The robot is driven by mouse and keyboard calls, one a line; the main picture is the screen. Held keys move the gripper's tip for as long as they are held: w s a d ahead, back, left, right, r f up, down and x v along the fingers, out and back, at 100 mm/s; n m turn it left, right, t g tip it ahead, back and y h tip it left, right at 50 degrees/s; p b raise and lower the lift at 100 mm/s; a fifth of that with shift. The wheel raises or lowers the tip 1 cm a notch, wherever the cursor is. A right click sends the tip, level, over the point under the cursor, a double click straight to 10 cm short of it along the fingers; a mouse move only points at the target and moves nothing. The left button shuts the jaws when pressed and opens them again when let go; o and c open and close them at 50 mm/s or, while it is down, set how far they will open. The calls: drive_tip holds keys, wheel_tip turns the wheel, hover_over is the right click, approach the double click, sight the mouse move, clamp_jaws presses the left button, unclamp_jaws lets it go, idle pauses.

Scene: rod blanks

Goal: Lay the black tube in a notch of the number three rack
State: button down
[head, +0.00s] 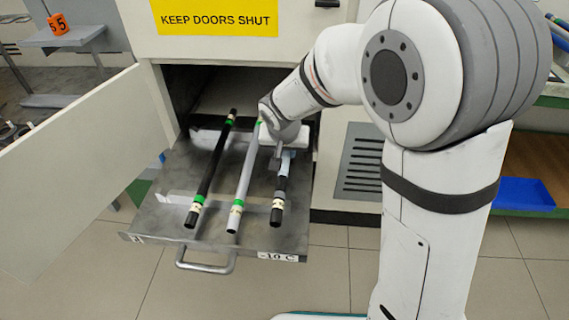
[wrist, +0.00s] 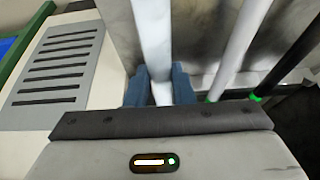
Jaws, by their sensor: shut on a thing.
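A black tube (head: 211,170) with green and cream bands lies on the pulled-out shelf (head: 160,222), leftmost of three. It looks dark at the right of the wrist view (wrist: 291,65). My gripper (head: 283,160) is low over the right of the shelf, its blue fingers shut on the rightmost tube (head: 278,205). That tube has a black near end and a cream band; its length looks pale in the wrist view (wrist: 152,40). I cannot tell whether it still rests on its supports. I cannot make out a rack numbered three.
A grey tube (head: 245,175) with green bands lies between the other two, close to my gripper. The open cabinet door (head: 70,165) stands at left. An orange sign with a 5 (head: 58,24) is on a far-left rack. A blue tray (head: 524,193) is at right.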

drive_tip(key=shift+s+f+b, duration=0.1)
drive_tip(key=shift+f+b, duration=0.5)
drive_tip(key=shift+f, duration=1.25)
drive_tip(key=shift+f, duration=0.2)
drive_tip(key=c, duration=1.3)
unclamp_jaws()
drive_tip(key=shift+o, duration=0.2)
drive_tip(key=shift+r, duration=0.15)
